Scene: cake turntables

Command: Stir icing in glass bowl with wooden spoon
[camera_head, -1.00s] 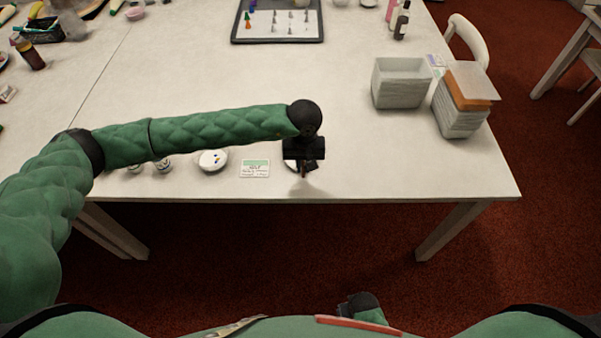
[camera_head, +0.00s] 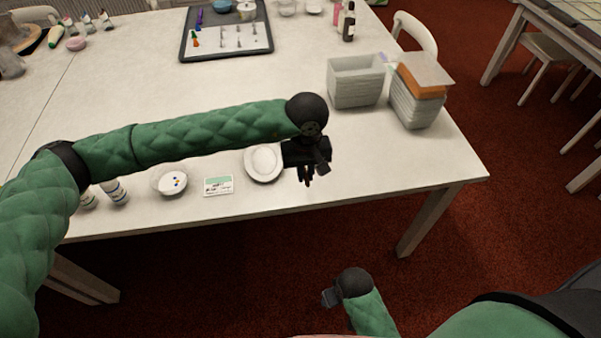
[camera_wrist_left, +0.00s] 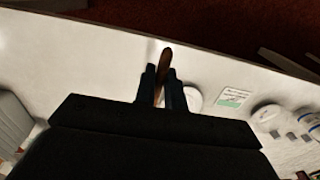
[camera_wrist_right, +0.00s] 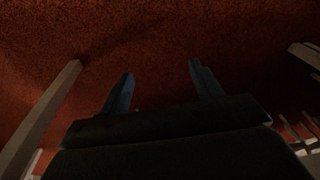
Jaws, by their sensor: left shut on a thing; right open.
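My left gripper (camera_head: 307,178) is over the front edge area of the white table, just right of a round bowl (camera_head: 264,163) with white contents that look like icing. In the left wrist view its fingers (camera_wrist_left: 161,78) are shut on a brown wooden handle (camera_wrist_left: 166,58), which looks like the wooden spoon. The spoon's far end is hidden or too small to make out. In that view the bowl (camera_wrist_left: 193,98) shows partly behind a finger. My right gripper (camera_head: 330,298) is low, off the table; its fingers (camera_wrist_right: 160,90) are open and empty above the red carpet.
A card (camera_head: 218,185), a small dish with coloured dots (camera_head: 172,183) and small bottles (camera_head: 116,192) line the front edge to the left. A grey bin (camera_head: 356,82) and a stack of containers (camera_head: 417,98) stand at the right. A dark tray (camera_head: 226,46) lies behind; the table's middle is clear.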

